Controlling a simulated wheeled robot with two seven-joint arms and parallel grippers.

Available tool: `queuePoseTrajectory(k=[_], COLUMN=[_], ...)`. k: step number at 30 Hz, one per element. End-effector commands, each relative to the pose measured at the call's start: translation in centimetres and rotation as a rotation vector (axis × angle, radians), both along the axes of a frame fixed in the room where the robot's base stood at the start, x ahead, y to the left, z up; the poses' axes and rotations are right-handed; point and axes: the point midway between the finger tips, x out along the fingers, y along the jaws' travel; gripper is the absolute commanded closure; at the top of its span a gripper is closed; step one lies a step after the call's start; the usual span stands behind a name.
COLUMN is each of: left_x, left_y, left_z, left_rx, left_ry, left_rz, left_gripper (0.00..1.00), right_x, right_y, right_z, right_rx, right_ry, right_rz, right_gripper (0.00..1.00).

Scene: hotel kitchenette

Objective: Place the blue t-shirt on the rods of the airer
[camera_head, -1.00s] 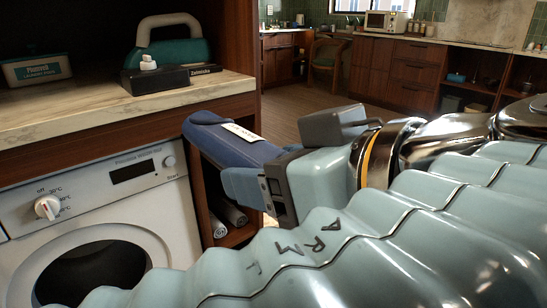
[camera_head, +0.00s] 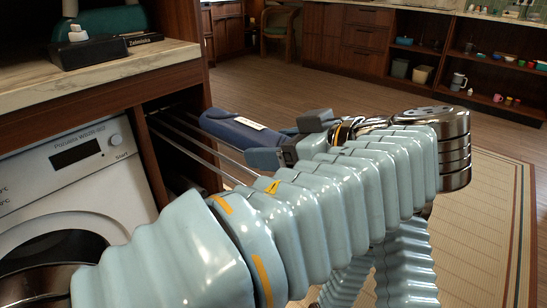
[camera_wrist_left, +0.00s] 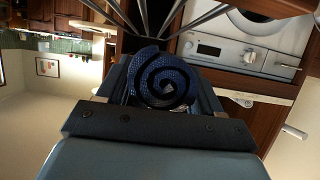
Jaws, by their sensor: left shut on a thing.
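The blue t-shirt (camera_head: 232,131) is rolled into a tight bundle with a pale label on top. My left gripper (camera_head: 268,148) is shut on it near its right end, and the roll points left. In the left wrist view, the spiral end of the t-shirt (camera_wrist_left: 160,80) shows between the gripper's fingers. The airer's thin metal rods (camera_head: 196,153) stick out beside the wooden cabinet, behind and below the roll. Rods (camera_wrist_left: 145,18) also show at the top of the left wrist view. I cannot tell whether the roll touches them. My right gripper is not in view.
A washing machine (camera_head: 92,165) stands at the left under a marble-look counter (camera_head: 110,75). A dark block (camera_head: 88,50) sits on the counter. Far shelves (camera_head: 480,75) hold mugs and small items. Floor and a striped rug (camera_head: 480,220) lie open at the right.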

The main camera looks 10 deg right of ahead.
Motion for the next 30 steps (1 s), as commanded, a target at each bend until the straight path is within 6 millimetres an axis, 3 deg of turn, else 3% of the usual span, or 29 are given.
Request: queuePoseTrajectory(k=[5, 17, 18, 21, 23, 30], left_x=[-0.1, -0.1, -0.1, -0.1, -0.1, -0.1], left_y=[0.1, 0.1, 0.1, 0.1, 0.1, 0.1], left_z=[-2.8, -3.3, -3.3, -3.2, -3.2, -3.2], left_rx=[0.001, -0.001, -0.001, 0.0, 0.0, 0.0], left_ry=[0.001, -0.001, 0.001, 0.0, 0.0, 0.0], left_rz=[-0.001, 0.0, 0.0, 0.0, 0.0, 0.0], left_gripper=[0.7, 0.7, 0.33, 0.18, 0.09, 0.09], right_x=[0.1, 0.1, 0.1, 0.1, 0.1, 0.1], right_y=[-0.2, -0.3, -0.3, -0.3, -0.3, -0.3], right_z=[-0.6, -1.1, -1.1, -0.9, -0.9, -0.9], right_rx=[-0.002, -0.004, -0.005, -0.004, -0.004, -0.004], right_ry=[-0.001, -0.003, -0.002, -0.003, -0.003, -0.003], right_rz=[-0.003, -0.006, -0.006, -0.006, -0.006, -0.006], right_gripper=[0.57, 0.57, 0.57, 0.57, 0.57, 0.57])
